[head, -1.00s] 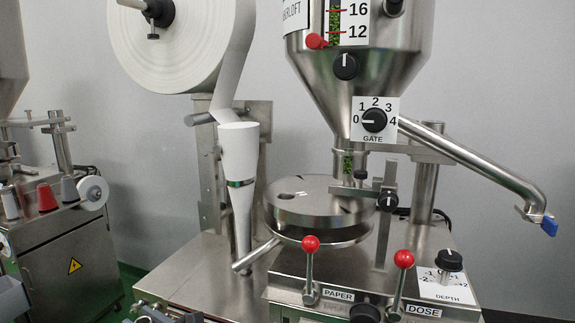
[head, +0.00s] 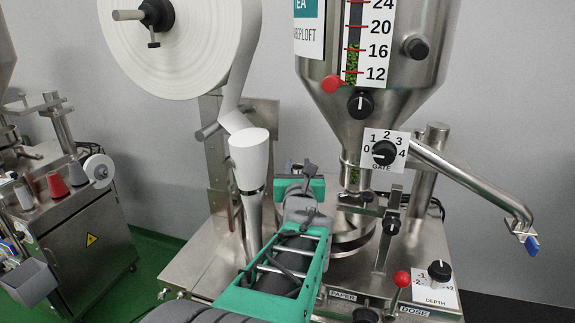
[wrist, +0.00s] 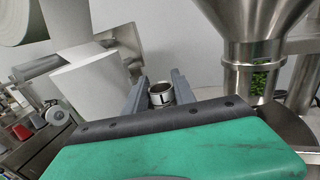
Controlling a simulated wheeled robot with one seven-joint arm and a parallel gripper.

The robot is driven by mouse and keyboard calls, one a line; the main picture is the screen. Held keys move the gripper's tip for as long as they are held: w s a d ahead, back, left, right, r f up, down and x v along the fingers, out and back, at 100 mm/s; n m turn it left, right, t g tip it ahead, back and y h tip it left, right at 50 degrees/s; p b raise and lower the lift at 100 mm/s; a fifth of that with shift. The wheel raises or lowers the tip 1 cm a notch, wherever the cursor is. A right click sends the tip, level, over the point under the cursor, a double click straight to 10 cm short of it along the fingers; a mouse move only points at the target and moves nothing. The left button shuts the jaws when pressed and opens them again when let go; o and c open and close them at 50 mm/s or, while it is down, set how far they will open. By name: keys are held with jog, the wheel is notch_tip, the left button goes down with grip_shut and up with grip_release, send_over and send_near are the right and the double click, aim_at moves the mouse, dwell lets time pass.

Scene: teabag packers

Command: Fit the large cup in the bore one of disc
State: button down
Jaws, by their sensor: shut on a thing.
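My gripper (wrist: 160,88) is shut on a small metal cup (wrist: 161,95), which sits between the two grey fingers in the wrist view. In the head view my gripper (head: 300,168) is above the left part of the metal disc (head: 352,226), and my green arm hides most of the disc. Its bores are hidden there, so I cannot tell which one is nearest the cup. The cup is above the machine; its gap to the disc does not show.
The steel hopper (head: 375,95) with its outlet tube stands close on the right of my gripper. The white paper cone (head: 250,155) stands close on the left, under the paper roll (head: 195,45).

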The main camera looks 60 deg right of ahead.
jog(key=shift+d, duration=0.1)
jog(key=shift+a+f+b, duration=0.2)
jog(key=shift+f+b, duration=0.35)
jog(key=shift+b, duration=0.15)
notch_tip(320, 180, down, 5)
jog(key=b, duration=0.4)
jog(key=shift+w+r, duration=0.1)
jog(key=shift+r, duration=0.1)
jog(key=shift+b, duration=0.45)
dwell(0.8)
jog(key=shift+f+b, duration=1.05)
jog(key=shift+f, duration=0.15)
